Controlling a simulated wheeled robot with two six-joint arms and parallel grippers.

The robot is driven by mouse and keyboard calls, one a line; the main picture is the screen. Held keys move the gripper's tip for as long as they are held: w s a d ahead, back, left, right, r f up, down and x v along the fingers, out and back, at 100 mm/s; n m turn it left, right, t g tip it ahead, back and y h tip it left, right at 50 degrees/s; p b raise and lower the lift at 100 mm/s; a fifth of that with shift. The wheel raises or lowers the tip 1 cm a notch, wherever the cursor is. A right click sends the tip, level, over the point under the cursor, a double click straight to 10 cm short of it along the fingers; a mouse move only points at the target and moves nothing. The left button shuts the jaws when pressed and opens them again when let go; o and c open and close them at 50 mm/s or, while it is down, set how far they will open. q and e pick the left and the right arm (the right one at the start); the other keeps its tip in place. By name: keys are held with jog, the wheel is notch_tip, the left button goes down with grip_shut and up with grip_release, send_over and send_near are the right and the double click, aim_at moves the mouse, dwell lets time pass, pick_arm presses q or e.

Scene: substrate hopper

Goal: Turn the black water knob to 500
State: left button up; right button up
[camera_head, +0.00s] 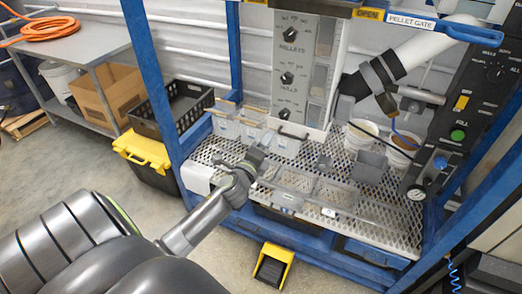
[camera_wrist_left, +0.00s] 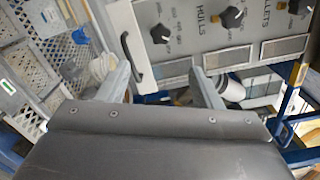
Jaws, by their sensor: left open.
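My left gripper (camera_head: 257,152) is open and empty in the head view, in front of the lower part of the grey control panel (camera_head: 305,65). In the left wrist view its two fingers (camera_wrist_left: 165,84) stand apart, below the panel's knobs in the picture. The panel carries three black knobs: top (camera_head: 291,33), middle (camera_head: 287,78) and bottom (camera_head: 285,113). "PELLETS" and "HULLS" are readable between them. The left wrist view shows the hulls-side knobs (camera_wrist_left: 233,17) and (camera_wrist_left: 161,33). A black knob (camera_head: 495,72) sits on the dark panel at right. I cannot read a water label.
A perforated metal deck (camera_head: 380,205) holds clear bins (camera_head: 330,193) and white buckets (camera_head: 402,148). Blue frame posts (camera_head: 150,70) flank the station. A handle (camera_wrist_left: 137,55) projects from the panel. The dark panel has a green button (camera_head: 458,135).

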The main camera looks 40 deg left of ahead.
pick_arm(q)
jog(key=shift+v, duration=1.25)
jog(key=s+f+n+g, duration=0.3)
jog(key=s+f+n, duration=0.15)
jog(key=f, duration=0.75)
jog(key=s+f+n+g+h, duration=0.1)
jog(key=s+f+n+g, duration=0.35)
jog(key=f, duration=0.75)
jog(key=s+f+n+g, duration=0.2)
jog(key=s+f, duration=0.5)
jog(key=f, duration=0.5)
jog(key=s+d+f+n+g, duration=0.2)
jog(key=s+f, duration=0.3)
jog(key=s, duration=0.4)
jog(key=s+d+f+n+g+h, duration=0.1)
jog(key=s+f, duration=0.4)
jog(key=s, duration=0.5)
jog(key=s+d+f+n+g+h, duration=0.1)
jog(key=s+d+f+n+g, duration=0.2)
jog(key=s, duration=0.7)
notch_tip(320, 180, down, 2)
jog(key=d+n, duration=0.2)
jog(key=shift+d+f+n+g, duration=0.15)
jog(key=shift+d+n+g, duration=0.1)
jog(key=shift+n+g, duration=0.1)
